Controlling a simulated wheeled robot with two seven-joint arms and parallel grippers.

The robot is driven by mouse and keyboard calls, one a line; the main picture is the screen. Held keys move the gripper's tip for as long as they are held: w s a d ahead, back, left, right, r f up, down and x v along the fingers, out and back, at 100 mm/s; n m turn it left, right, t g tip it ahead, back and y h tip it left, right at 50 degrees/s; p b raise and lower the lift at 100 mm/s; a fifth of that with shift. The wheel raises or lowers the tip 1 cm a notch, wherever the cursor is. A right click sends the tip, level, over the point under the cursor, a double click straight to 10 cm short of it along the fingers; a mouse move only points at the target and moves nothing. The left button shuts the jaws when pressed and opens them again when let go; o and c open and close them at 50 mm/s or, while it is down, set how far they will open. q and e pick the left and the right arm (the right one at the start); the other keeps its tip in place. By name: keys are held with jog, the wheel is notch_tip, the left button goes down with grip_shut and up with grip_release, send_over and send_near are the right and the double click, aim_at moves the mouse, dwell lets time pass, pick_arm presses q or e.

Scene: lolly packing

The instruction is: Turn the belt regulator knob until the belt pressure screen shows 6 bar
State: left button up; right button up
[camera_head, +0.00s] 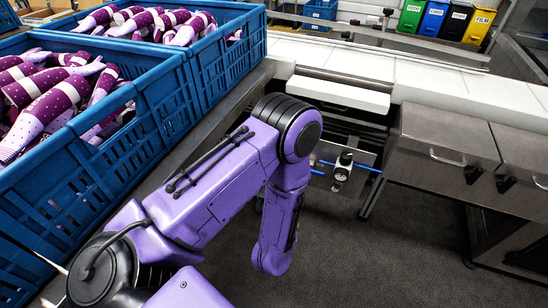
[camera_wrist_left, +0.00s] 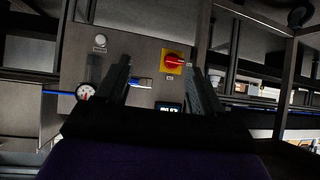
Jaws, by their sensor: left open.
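The belt regulator (camera_head: 343,170), with a dark top and a round white gauge, sits on a metal panel below the white conveyor in the head view. A blue hose runs through it. In the left wrist view the gauge (camera_wrist_left: 86,92) is left of my left gripper (camera_wrist_left: 158,65). The gripper is open and empty, its two dark fingers apart in front of the panel. I cannot make out the knob clearly there. A small dark screen (camera_wrist_left: 168,107) shows low between the fingers; its digits are unreadable. My right gripper is in neither view.
A red and yellow switch (camera_wrist_left: 172,62) and a pale round button (camera_wrist_left: 100,41) are on the panel. Blue crates (camera_head: 150,110) of purple lollies stand at left. Steel cabinets (camera_head: 440,150) stand at right. The floor (camera_head: 390,260) below is clear.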

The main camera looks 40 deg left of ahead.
pick_arm(q)
jog(key=shift+s+a+f+g+p, duration=0.2)
jog(key=shift+s+a+g, duration=0.1)
jog(key=shift+s, duration=0.6)
jog(key=shift+s+a+f+g+p, duration=0.1)
jog(key=shift+s+a+g+p, duration=0.15)
jog(key=shift+s, duration=0.65)
